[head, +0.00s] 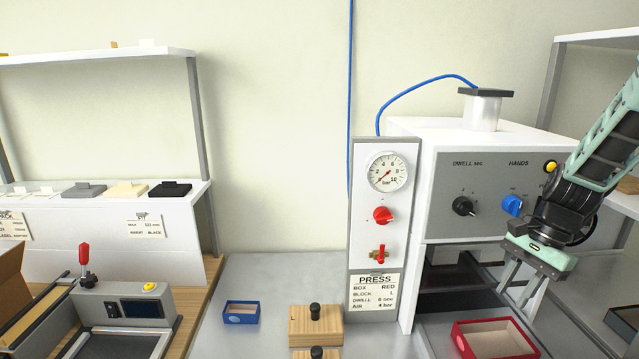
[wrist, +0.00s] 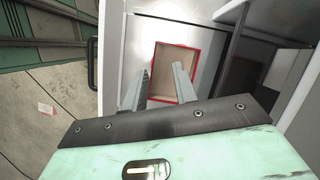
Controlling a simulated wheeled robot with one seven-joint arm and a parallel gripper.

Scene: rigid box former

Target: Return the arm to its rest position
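My arm reaches in from the right in the head view. My gripper (head: 520,288) points down in front of the press (head: 470,190), above and to the right of a red box (head: 495,338). In the wrist view, my gripper (wrist: 160,82) has its two fingers apart with nothing between them. The red box also shows in the wrist view (wrist: 196,52), beyond the fingertips. It is an open tray with a tan inside, resting on the surface below the press. I cannot tell the exact gap between fingers and box.
A gauge panel (head: 378,220) with red knobs stands left of the press. A blue box (head: 241,313) and wooden blocks (head: 316,326) lie on the grey table (head: 280,275). A shelf post (head: 551,85) rises behind my arm.

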